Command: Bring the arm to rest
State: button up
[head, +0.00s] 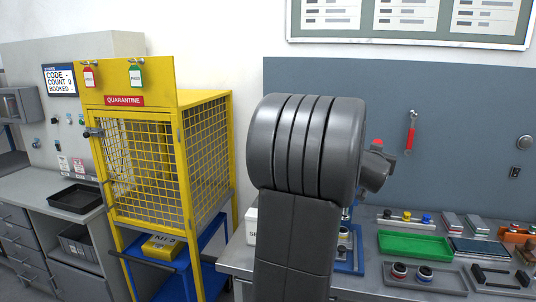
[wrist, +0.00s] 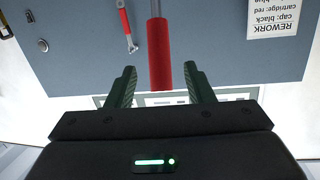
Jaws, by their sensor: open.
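My arm (head: 305,150) stands raised in the middle of the head view, its dark grey links in front of the workbench. My gripper (wrist: 160,82) shows in the wrist view with its two green-black fingers spread apart. A red cylinder on a grey rod (wrist: 159,60) appears between the fingertips in the picture; I cannot tell how far beyond them it is, and no finger touches it visibly. In the head view the gripper is mostly hidden behind my arm.
A yellow quarantine cage (head: 150,160) stands left of my arm. The workbench on the right holds a green tray (head: 414,245), a grey tray (head: 424,277) and several small parts. A red-handled wrench (head: 410,130) hangs on the grey-blue wall panel (head: 460,100). A black tray (head: 75,198) lies at far left.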

jog(key=shift+p+x, duration=0.6)
jog(key=shift+x, duration=2.65)
